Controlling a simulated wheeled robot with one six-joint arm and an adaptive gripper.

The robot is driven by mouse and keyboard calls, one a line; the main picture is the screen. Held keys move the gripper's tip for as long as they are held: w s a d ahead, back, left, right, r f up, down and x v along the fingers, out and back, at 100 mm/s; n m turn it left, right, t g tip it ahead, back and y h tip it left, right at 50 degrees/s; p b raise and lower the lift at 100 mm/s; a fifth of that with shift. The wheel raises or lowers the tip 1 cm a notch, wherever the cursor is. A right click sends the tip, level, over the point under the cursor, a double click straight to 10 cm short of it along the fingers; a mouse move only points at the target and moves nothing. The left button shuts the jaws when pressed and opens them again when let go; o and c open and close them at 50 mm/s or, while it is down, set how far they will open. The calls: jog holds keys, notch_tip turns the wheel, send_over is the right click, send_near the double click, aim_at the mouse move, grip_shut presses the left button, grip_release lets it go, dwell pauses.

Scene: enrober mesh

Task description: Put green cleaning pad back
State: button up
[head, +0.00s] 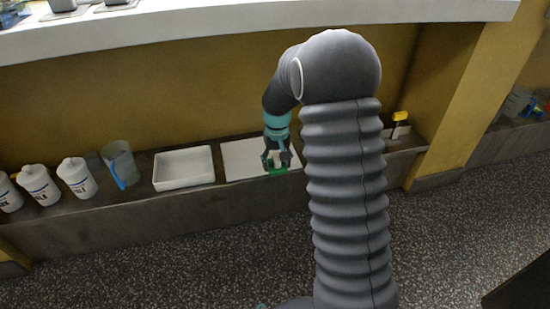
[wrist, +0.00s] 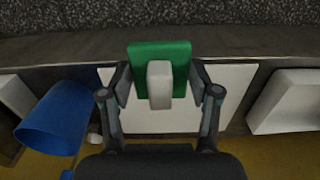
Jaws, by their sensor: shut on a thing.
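The green cleaning pad (wrist: 160,52) has a pale handle block (wrist: 159,85) on it. In the wrist view my gripper (wrist: 160,82) is shut on this block, with a finger on each side. In the head view the pad (head: 277,171) shows as a small green patch below my gripper (head: 277,160). The pad is over or at the front part of a flat white board (head: 240,160) on the ledge. I cannot tell whether the pad touches the board. My arm hides the board's right part in the head view.
A white tray (head: 184,169) stands left of the board, then a clear jug (head: 120,165) with blue and several white bottles (head: 76,178). Right of my arm is a yellow-handled tool (head: 399,118). In the wrist view a blue container (wrist: 52,122) is at left. The speckled floor (head: 200,255) is clear.

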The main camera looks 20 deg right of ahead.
jog(key=w+d+r+p, duration=0.5)
jog(key=w+d, duration=0.4)
jog(key=a+f, duration=0.2)
jog(key=a, duration=0.2)
jog(key=a+f, duration=0.2)
jog(key=a, duration=0.1)
jog(key=a+f+b, duration=0.1)
jog(key=a+f, duration=0.1)
jog(key=a, duration=0.2)
jog(key=shift+a+f, duration=0.2)
jog(key=shift+a, duration=0.15)
jog(key=shift+f, duration=2)
jog(key=shift+f, duration=0.15)
jog(key=o, duration=1.1)
jog(key=shift+r, duration=3.9)
jog(key=shift+s, duration=0.1)
